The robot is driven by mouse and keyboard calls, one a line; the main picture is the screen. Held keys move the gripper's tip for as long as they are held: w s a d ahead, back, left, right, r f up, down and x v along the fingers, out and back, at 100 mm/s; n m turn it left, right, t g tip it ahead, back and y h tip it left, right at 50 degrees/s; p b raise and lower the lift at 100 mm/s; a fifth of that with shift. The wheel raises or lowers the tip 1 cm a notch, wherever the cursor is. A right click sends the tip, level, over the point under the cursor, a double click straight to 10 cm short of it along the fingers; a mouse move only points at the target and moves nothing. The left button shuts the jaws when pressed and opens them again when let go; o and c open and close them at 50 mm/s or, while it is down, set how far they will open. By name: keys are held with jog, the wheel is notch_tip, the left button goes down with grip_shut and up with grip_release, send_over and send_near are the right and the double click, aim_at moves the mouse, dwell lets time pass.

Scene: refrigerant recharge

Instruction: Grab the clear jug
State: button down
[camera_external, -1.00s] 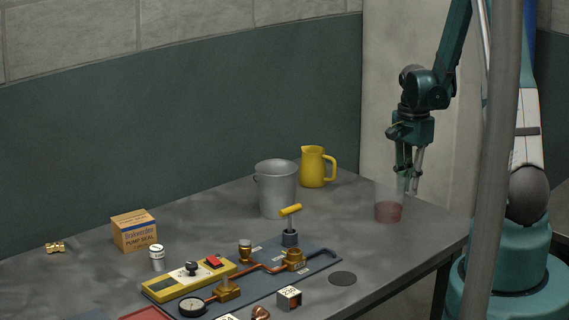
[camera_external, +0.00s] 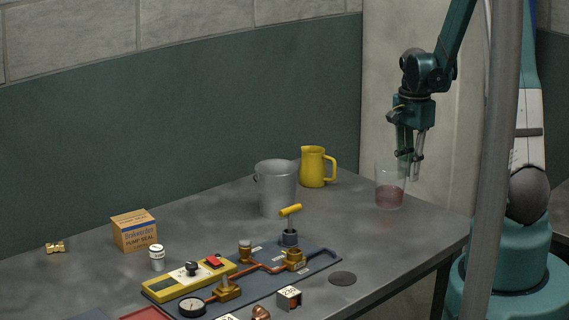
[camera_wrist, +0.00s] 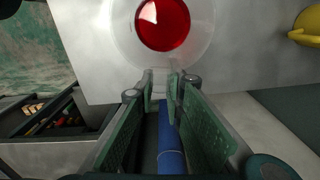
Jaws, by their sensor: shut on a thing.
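The clear jug (camera_external: 390,186) holds red liquid and stands upright at the right end of the table. My gripper (camera_external: 410,170) is at its right side, pointing down, with its fingers shut on the jug. In the wrist view the jug (camera_wrist: 205,28) is seen from above, its red liquid a round patch in the middle. The fingertips (camera_wrist: 170,80) are close together at its near side. The exact grip spot is hard to make out because the jug is see-through.
A yellow pitcher (camera_external: 313,167) and a grey bucket (camera_external: 276,190) stand left of the jug. A board with pipes and valves (camera_external: 320,262), a black disc (camera_external: 342,278) and a cardboard box (camera_external: 134,231) are further left and nearer. The table's right edge is close to the jug.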

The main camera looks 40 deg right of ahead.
jog(key=shift+r, duration=2.55)
